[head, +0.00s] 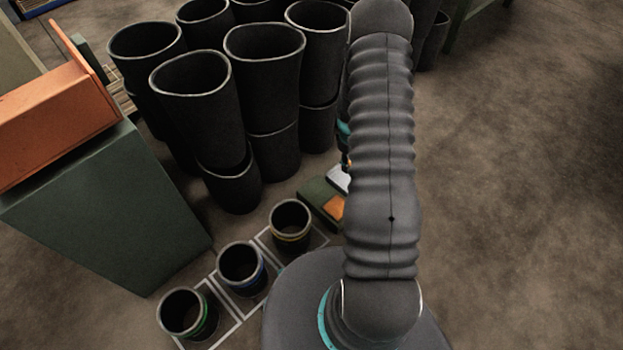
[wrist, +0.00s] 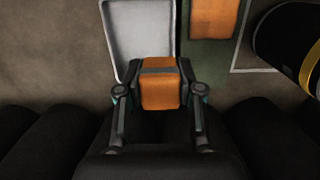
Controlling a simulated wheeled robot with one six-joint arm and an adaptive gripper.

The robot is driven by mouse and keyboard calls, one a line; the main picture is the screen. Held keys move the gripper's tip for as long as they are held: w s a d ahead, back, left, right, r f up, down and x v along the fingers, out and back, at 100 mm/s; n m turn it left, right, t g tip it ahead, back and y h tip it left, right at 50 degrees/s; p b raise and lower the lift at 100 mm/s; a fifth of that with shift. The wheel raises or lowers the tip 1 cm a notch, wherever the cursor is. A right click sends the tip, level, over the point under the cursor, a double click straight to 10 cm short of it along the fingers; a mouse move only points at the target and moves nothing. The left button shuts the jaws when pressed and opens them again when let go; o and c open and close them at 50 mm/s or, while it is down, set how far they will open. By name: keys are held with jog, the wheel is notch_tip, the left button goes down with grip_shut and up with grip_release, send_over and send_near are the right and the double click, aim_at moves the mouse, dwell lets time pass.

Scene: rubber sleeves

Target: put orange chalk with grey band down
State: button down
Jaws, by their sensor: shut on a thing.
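In the wrist view my gripper (wrist: 160,72) is shut on the orange chalk with grey band (wrist: 160,96). The chalk sits between the two fingers, with its grey band across the upper part. A pale grey flat tray or plate (wrist: 138,30) lies just beyond the chalk in the picture. I cannot tell whether the chalk touches it. In the head view my arm hides the chalk and most of my gripper. The pale piece (head: 338,179) shows partly beside my arm.
A green block (head: 316,199) with an orange patch (head: 334,207) lies beside the pale piece. Black sleeves with yellow (head: 290,237), blue (head: 262,275) and green (head: 205,315) bands stand in white floor outlines. Several tall black sleeves (head: 265,90) crowd behind. Floor at right is clear.

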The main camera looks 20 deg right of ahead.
send_over(318, 191)
jog(key=f, duration=0.6)
jog(key=shift+w+a+f, duration=0.15)
jog(key=shift+a+f, duration=0.05)
jog(key=shift+f, duration=0.2)
jog(key=shift+f+b, duration=0.3)
jog(key=shift+f, duration=1.7)
jog(key=shift+f, duration=0.2)
jog(key=c, duration=0.7)
grip_release()
jog(key=shift+r, duration=0.1)
